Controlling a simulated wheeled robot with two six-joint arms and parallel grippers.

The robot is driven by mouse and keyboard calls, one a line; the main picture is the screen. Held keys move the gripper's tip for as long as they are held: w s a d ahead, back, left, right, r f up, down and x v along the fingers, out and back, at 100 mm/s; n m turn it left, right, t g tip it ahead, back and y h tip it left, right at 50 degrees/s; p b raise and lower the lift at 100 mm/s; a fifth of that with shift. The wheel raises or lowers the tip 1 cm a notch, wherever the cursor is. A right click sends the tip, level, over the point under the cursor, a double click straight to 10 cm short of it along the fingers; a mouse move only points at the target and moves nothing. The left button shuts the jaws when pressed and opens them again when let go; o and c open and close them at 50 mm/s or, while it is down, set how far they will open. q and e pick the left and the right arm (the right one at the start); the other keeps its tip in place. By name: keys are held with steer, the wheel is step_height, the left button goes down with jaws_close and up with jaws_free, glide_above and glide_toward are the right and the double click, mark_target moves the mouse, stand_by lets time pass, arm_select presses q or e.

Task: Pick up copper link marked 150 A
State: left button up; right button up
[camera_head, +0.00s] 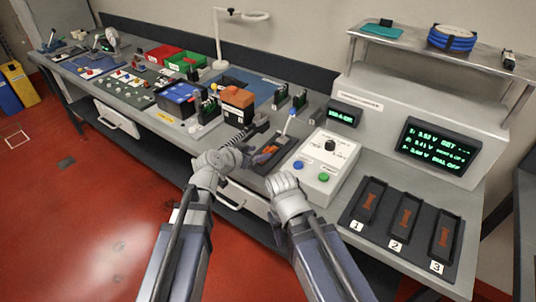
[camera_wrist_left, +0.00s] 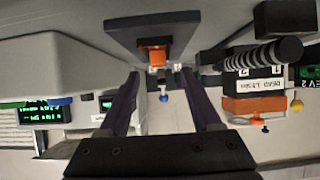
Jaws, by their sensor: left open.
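An orange-copper piece (camera_head: 268,150) lies on a dark tray (camera_head: 283,157) in front of my left gripper (camera_head: 256,151). In the left wrist view the piece (camera_wrist_left: 155,55) shows on the dark tray (camera_wrist_left: 125,32), between and beyond the open fingers of my left gripper (camera_wrist_left: 160,72). The fingers are apart and empty. Copper-coloured links lie in slot 1 (camera_head: 370,204), slot 2 (camera_head: 404,220) and slot 3 (camera_head: 444,236) at the right. I cannot read a 150 A marking on any piece. My right gripper (camera_head: 286,184) is near the bench's front edge, its fingers hidden.
A white control box (camera_head: 322,168) with a knob and coloured buttons stands right of the tray. An orange-topped box (camera_head: 238,97) stands behind it; a label reading "DEAD LINKS" (camera_wrist_left: 262,85) shows in the left wrist view. A dark ribbed cylinder (camera_wrist_left: 265,53) is close to the left gripper.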

mark_target(267, 150)
arm_select(q)
steer(key=b+x, duration=0.2)
steer(key=x, duration=0.3)
steer(key=shift+d, duration=0.1)
steer(key=shift+r, duration=0.1)
jaws_close()
stand_by(0.4)
